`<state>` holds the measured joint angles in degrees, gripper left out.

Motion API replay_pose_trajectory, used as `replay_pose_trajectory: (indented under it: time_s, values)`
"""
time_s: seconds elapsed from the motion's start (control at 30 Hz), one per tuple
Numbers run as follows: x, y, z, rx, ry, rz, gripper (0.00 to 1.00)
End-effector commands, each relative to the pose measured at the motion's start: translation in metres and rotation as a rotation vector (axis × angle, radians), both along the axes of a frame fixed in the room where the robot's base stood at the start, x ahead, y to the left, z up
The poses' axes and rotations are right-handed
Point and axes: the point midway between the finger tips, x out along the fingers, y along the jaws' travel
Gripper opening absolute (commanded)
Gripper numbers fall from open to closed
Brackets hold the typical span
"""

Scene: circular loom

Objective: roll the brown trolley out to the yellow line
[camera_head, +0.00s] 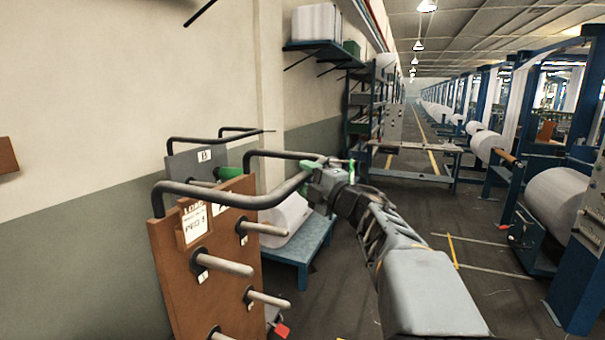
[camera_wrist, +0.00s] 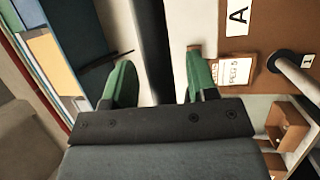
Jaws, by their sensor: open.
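The brown trolley (camera_head: 170,265) stands at the left, a brown upright panel with several pegs, a paper label and black tube handles (camera_head: 222,200) at its top. My gripper (camera_head: 328,166) is open beside the far end of a handle. In the wrist view, its green fingers (camera_wrist: 160,72) stand apart, with a black handle bar (camera_wrist: 152,35) running between them. I cannot tell whether they touch it. The trolley's panel (camera_wrist: 275,22) is at the right there, marked A. A yellow line (camera_head: 452,250) lies on the floor to the right.
A grey trolley marked B (camera_head: 183,165) stands behind the brown one by the wall. A blue low table (camera_head: 315,243) with a white roll is close behind. Loom frames (camera_head: 575,300) and large white rolls (camera_head: 560,195) line the right. The aisle floor between is clear.

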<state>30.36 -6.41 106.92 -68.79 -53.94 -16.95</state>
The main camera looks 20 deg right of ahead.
Motion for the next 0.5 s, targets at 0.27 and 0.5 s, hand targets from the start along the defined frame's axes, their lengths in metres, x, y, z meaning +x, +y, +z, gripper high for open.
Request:
replay_pose_trajectory:
  time_s: [0.27, 0.5]
  values:
    - [0.0114, 0.0044, 0.0021, 0.001, 0.0, 0.0, 0.53]
    - [0.0115, 0.0044, 0.0021, 0.001, 0.0, 0.0, 0.53]
